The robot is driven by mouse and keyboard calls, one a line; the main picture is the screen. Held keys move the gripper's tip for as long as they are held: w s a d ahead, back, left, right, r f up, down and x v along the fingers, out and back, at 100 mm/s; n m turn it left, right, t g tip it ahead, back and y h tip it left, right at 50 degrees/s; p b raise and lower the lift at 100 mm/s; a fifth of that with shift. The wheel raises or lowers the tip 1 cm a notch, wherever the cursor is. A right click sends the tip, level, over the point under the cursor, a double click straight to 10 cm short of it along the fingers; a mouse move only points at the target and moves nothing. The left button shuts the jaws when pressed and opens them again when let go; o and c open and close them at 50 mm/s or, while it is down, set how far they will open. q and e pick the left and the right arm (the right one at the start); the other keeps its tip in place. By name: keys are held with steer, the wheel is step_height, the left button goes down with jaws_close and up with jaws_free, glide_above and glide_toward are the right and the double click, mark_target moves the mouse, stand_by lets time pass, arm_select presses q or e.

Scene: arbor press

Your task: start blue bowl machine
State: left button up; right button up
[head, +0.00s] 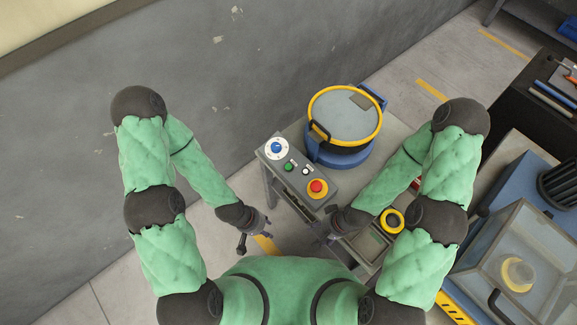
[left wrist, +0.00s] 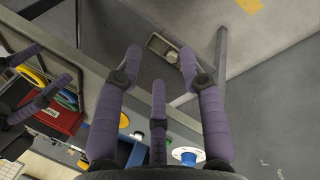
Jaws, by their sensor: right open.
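The blue bowl machine (head: 340,152) has a yellow-rimmed round grey lid (head: 343,110) and stands on a grey stand. In front of it is a control panel (head: 298,184) with a blue knob on a white dial (head: 278,147), a green button (head: 288,167), a small black-ringed button (head: 305,171) and a red mushroom button on yellow (head: 317,187). My left gripper (head: 266,228) is below and left of the panel, touching none of its controls. Its purple fingers are spread and empty in the left wrist view (left wrist: 160,75). My right gripper (head: 323,232) is open, just below the panel's right end.
A grey wall (head: 150,60) runs along the left. On the right are a clear-sided box (head: 520,260) and a dark bench (head: 545,100) with tools. A yellow ring (head: 392,221) lies near my right forearm. Open floor (head: 120,285) shows at the lower left.

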arm_select(q)
jaws_close()
stand_by(1.2)
